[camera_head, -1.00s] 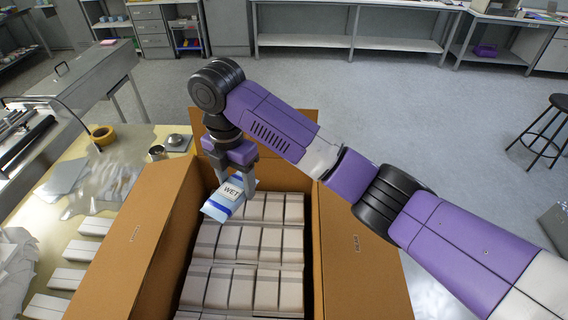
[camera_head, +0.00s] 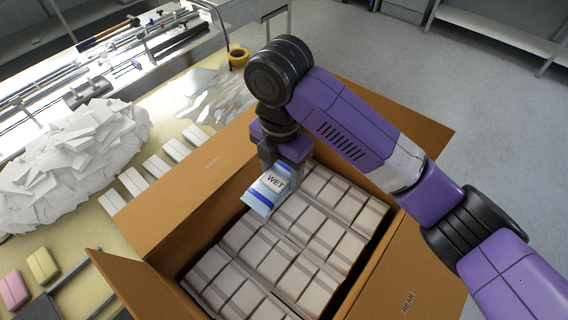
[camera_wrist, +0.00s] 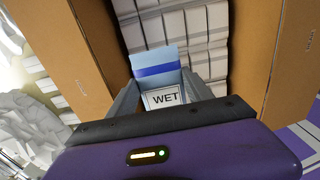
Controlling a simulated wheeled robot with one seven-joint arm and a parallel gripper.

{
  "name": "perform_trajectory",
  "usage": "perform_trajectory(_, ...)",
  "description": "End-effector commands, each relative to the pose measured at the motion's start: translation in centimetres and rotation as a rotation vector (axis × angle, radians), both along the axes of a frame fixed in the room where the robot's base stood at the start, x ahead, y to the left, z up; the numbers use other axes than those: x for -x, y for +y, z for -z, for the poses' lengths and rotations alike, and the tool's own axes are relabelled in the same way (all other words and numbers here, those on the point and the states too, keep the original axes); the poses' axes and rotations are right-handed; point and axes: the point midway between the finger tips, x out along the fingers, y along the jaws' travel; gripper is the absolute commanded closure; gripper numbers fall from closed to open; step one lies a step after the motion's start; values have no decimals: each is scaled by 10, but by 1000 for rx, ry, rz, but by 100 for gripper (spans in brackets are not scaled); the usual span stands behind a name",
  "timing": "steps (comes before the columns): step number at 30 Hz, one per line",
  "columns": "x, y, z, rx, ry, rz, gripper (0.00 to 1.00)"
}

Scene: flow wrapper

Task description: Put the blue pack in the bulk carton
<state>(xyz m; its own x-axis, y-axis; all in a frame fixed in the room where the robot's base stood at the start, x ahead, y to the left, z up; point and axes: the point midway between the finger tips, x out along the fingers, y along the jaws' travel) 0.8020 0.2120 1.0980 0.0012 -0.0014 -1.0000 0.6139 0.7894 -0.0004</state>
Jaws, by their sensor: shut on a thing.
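The blue pack (camera_head: 268,188) is light blue with a darker blue band and a white label reading "WET". My gripper (camera_head: 284,165) is shut on it and holds it above the packs inside the bulk carton (camera_head: 180,192). The wrist view also shows the blue pack (camera_wrist: 158,72) between the two fingers of my gripper (camera_wrist: 163,96). The carton is brown cardboard with its flaps open, and it is filled with rows of whitish packs (camera_head: 262,252). Whether the blue pack touches the packs under it cannot be told.
A heap of white wrappers (camera_head: 75,160) lies left of the carton on the yellowish table (camera_head: 60,250). Several white packs (camera_head: 158,166) lie in a row beside the carton. A pink pack (camera_head: 13,291) and a yellow pack (camera_head: 43,265) lie at the lower left. A tape roll (camera_head: 238,57) stands behind.

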Motion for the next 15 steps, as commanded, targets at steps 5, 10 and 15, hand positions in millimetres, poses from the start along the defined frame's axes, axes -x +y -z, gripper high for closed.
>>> perform_trajectory(5,1,0,17,0,4,2,79)
perform_trajectory(10,0,0,32,-2,2,2,79)
perform_trajectory(15,1,1,48,-3,3,1,79)
